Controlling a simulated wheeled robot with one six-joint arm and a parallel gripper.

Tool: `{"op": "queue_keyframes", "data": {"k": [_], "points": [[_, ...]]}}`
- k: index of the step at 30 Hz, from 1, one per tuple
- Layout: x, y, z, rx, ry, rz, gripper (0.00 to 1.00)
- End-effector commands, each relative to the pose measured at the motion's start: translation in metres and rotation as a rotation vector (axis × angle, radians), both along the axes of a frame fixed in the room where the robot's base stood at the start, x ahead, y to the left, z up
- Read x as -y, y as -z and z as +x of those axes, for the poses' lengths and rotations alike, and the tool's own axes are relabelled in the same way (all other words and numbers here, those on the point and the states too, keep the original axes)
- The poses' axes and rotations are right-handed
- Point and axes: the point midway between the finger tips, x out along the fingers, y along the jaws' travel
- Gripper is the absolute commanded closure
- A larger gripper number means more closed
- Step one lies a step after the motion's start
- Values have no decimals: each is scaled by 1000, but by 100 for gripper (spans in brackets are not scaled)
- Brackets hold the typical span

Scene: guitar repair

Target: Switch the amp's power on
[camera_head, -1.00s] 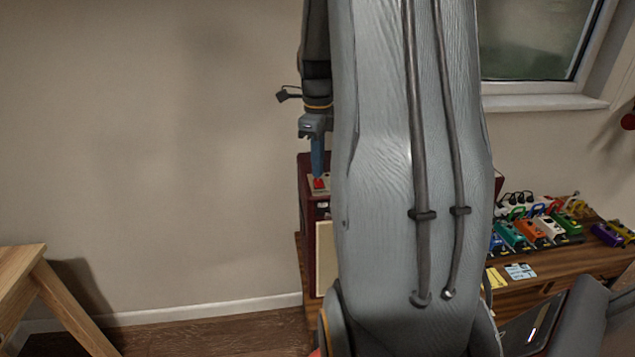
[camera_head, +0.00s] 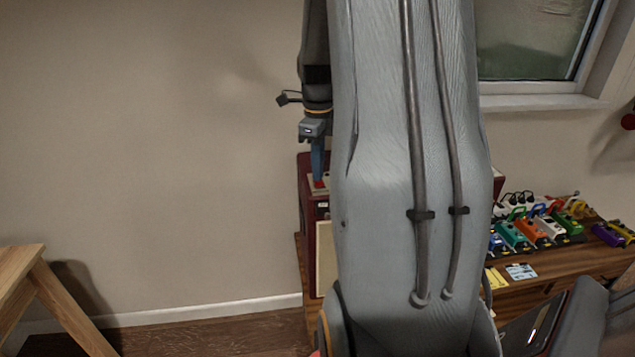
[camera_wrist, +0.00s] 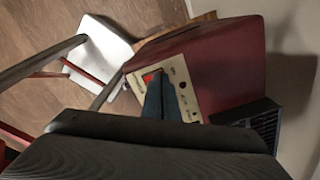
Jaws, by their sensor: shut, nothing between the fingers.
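The amp is a dark red box (camera_head: 308,215) with a cream front, partly hidden behind my arm in the head view. In the wrist view its red body (camera_wrist: 230,65) and cream control panel (camera_wrist: 180,72) show, with several dark knobs or sockets. A red switch (camera_wrist: 149,77) sits near the panel's left end; a bit of it shows in the head view (camera_head: 319,185). My gripper (camera_head: 318,177) points down at the switch, its blue fingers shut and empty. In the wrist view the fingertips (camera_wrist: 158,76) overlap the switch's edge. I cannot tell whether they touch it.
A wooden bench (camera_head: 565,262) right of my arm bears several colourful pedals (camera_head: 530,230). A wooden trestle or stool (camera_head: 30,280) stands at the left. In the wrist view, a pale seat or board (camera_wrist: 100,50) lies beyond the amp. The wall is close behind the amp.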

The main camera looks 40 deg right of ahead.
Motion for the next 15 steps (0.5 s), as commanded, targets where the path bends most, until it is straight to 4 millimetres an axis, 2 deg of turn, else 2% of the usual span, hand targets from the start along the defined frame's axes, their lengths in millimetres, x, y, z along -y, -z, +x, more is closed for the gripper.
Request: {"op": "queue_keyframes", "data": {"k": [8, 15], "points": [[0, 0, -1, -2, 0, 1, 100], [0, -16, -1, -1, 0, 0, 100]]}}
